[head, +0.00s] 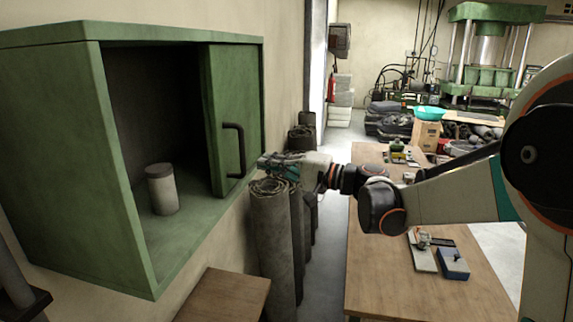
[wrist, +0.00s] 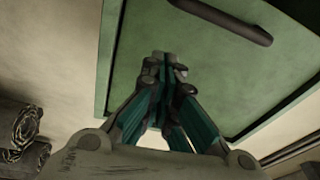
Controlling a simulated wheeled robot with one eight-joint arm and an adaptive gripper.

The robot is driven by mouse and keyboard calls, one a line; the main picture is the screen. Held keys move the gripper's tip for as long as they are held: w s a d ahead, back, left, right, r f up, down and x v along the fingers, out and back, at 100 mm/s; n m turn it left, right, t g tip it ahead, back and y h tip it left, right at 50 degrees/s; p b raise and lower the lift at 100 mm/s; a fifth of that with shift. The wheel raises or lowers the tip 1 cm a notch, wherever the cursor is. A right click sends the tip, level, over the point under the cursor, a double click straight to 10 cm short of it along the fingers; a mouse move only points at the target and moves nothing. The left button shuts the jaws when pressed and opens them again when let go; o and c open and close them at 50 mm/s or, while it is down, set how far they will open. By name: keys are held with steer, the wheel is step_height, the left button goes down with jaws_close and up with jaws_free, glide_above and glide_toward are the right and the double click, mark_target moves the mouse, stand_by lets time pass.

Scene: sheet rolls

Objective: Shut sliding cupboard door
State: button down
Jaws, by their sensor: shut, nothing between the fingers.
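The green cupboard (head: 115,180) is on the wall at the left in the head view. Its sliding door (head: 221,95) stands at the right end, leaving the left part of the front open. A dark bar handle (head: 240,150) is on the door; it also shows in the wrist view (wrist: 225,18). My gripper (head: 264,162) is shut and empty, just right of the handle near the cupboard's lower right corner. In the wrist view my gripper (wrist: 168,60) points at the green surface beside the handle. I cannot tell whether it touches.
A pale cylinder (head: 162,190) stands inside the cupboard. Rolled sheets (head: 272,240) stand upright below my gripper. A wooden table (head: 430,285) with small tools is at the right, and a wooden top (head: 222,297) is at the bottom.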

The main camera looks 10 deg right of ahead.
steer(key=s+a, duration=0.1)
steer(key=s+a+p, duration=0.1)
steer(key=a, duration=0.1)
steer(key=shift+s+a+f, duration=0.15)
steer(key=shift+s+f, duration=0.05)
steer(key=shift+s, duration=0.1)
steer(key=shift+s, duration=0.1)
steer(key=s+a+p, duration=0.1)
steer(key=s+a, duration=0.3)
steer(key=s, duration=0.8)
steer(key=s+a+p, duration=0.1)
steer(key=s+a, duration=0.4)
steer(key=s, duration=0.7)
steer(key=shift+s, duration=0.2)
